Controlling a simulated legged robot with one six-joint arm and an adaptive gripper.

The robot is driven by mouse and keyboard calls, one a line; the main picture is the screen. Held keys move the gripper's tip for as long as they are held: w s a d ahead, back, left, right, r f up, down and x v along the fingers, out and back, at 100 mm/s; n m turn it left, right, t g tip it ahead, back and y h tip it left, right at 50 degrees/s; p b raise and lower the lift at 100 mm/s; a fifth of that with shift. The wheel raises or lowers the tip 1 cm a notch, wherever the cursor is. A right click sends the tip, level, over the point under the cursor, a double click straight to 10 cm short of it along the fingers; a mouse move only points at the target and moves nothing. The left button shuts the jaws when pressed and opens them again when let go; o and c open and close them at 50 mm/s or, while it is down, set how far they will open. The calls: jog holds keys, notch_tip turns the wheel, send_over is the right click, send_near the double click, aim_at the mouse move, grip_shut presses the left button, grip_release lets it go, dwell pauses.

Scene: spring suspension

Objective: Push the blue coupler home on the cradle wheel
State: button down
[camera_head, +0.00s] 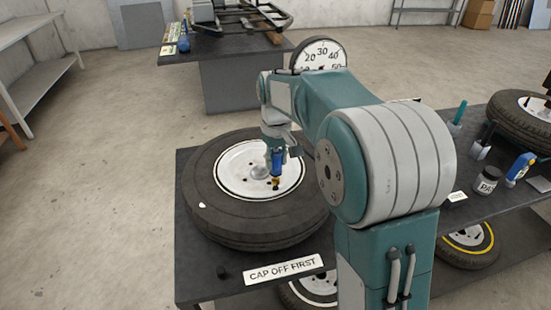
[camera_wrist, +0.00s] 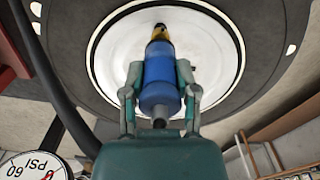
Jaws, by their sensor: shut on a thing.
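The cradle wheel (camera_head: 225,218) lies flat on a dark table, a black tyre with a white rim; the rim and tyre fill the wrist view (camera_wrist: 255,15). The blue coupler (camera_head: 277,160) has a yellow-brown tip and points down over the white rim. In the wrist view the coupler (camera_wrist: 160,80) sits between both fingers, its tip toward the rim. My gripper (camera_wrist: 160,88) is shut on the coupler; in the head view it (camera_head: 279,152) is above the right half of the rim. I cannot tell whether the tip touches a valve.
A round gauge (camera_head: 322,57) stands behind my arm and shows in the wrist view (camera_wrist: 35,168). A jar (camera_head: 487,183) and another wheel (camera_head: 520,120) stand right. A dark hose (camera_wrist: 50,80) runs beside my gripper.

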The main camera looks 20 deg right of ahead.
jog(key=shift+f, duration=0.95)
jog(key=shift+c, duration=1.5)
grip_release()
jog(key=shift+r, duration=3.55)
jog(key=shift+s, duration=0.1)
